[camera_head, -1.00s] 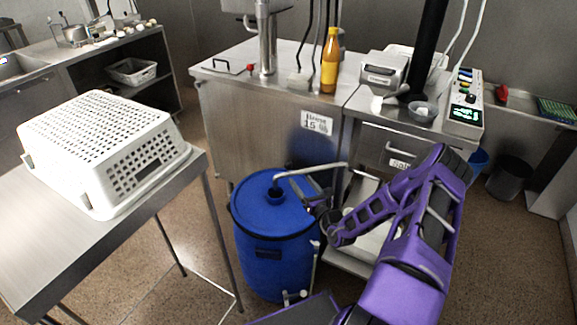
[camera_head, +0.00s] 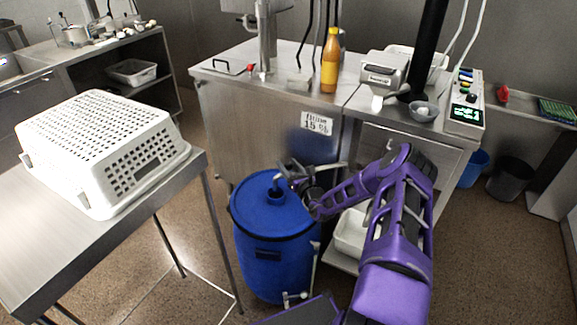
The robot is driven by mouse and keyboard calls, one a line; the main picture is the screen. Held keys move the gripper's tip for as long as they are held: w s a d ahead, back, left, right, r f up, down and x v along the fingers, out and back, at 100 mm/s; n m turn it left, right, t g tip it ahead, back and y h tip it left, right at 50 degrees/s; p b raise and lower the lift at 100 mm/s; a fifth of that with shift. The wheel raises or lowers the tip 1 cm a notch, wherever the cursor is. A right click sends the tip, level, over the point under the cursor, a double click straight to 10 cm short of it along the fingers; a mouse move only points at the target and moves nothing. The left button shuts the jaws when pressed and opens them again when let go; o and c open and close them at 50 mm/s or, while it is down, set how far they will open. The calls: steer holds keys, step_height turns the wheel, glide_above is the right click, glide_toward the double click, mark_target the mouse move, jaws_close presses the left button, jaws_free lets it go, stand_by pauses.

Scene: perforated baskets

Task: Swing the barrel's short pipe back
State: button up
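A blue barrel (camera_head: 268,235) with a blue lid stands on the floor at the picture's centre. A short blue neck (camera_head: 276,191) rises from its lid, and a thin grey pipe (camera_head: 333,166) shows behind my gripper, reaching to the right. My gripper (camera_head: 287,172) is over the right rear of the lid, close to the pipe and the neck. Its fingers look spread, but they overlap the pipe in the picture. I cannot tell whether they touch it. The pipe's joint at the neck is partly hidden by my gripper.
A steel table (camera_head: 188,160) with an upturned white perforated basket (camera_head: 97,150) stands left of the barrel. Steel cabinets (camera_head: 240,120) with an orange bottle (camera_head: 330,62) stand behind. A white bin (camera_head: 349,232) is right of the barrel. Open floor lies between table and barrel.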

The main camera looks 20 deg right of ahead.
jaws_close()
stand_by(1.2)
